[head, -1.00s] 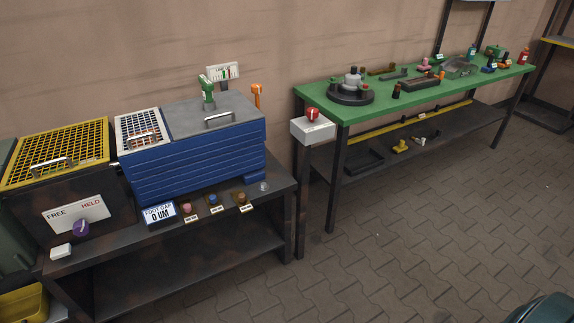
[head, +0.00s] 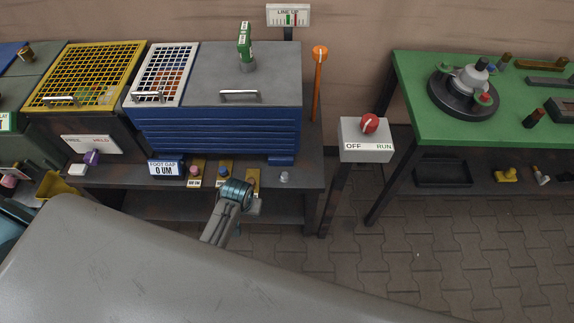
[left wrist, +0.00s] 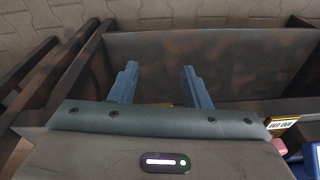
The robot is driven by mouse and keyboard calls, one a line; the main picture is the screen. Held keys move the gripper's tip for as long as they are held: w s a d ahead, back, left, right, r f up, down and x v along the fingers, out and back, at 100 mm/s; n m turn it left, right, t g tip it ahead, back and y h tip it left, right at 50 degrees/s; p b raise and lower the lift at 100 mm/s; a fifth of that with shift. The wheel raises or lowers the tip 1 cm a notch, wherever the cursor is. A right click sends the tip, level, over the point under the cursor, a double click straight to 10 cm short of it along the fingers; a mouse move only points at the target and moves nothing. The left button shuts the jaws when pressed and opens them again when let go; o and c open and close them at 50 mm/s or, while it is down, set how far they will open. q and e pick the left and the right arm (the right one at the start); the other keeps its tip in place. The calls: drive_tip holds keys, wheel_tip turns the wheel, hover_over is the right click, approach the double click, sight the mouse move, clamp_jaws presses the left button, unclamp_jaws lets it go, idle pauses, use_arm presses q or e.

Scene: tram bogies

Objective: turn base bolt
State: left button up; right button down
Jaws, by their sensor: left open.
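Along the front of the dark bench, a pink knob (head: 194,170), a blue knob (head: 222,172) and a third yellow plate (head: 253,178) sit in a row with labels. My left gripper (head: 238,195) is over the front of this row, covering much of the third place. In the left wrist view, the two blue fingers of my left gripper (left wrist: 158,72) are apart with nothing between them. A sliver of yellow (left wrist: 160,105) shows behind its body. I cannot tell which part is the base bolt. My right gripper is out of view.
A blue ribbed housing (head: 215,132) stands behind the row. A small silver knob (head: 284,177) sits to the right. A white switch box (head: 366,145) with a red knob and a green table (head: 420,105) stand farther right.

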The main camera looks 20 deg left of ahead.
use_arm(q)
drive_tip(key=w+d+r, duration=0.1)
drive_tip(key=w+r, duration=0.3)
drive_tip(key=r, duration=0.2)
drive_tip(key=n+g+p, duration=0.1)
drive_tip(key=n+p, duration=0.1)
approach(285, 175)
drive_tip(key=shift+h, duration=0.3)
drive_tip(key=f, duration=0.5)
drive_tip(key=f+p, duration=0.1)
drive_tip(key=f, duration=0.2)
drive_tip(key=shift+w+a+f, duration=0.15)
drive_tip(key=shift+a+f, duration=0.15)
drive_tip(key=shift+f, duration=0.05)
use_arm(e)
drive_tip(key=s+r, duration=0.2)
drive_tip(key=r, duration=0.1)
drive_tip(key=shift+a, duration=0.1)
use_arm(q)
clamp_jaws()
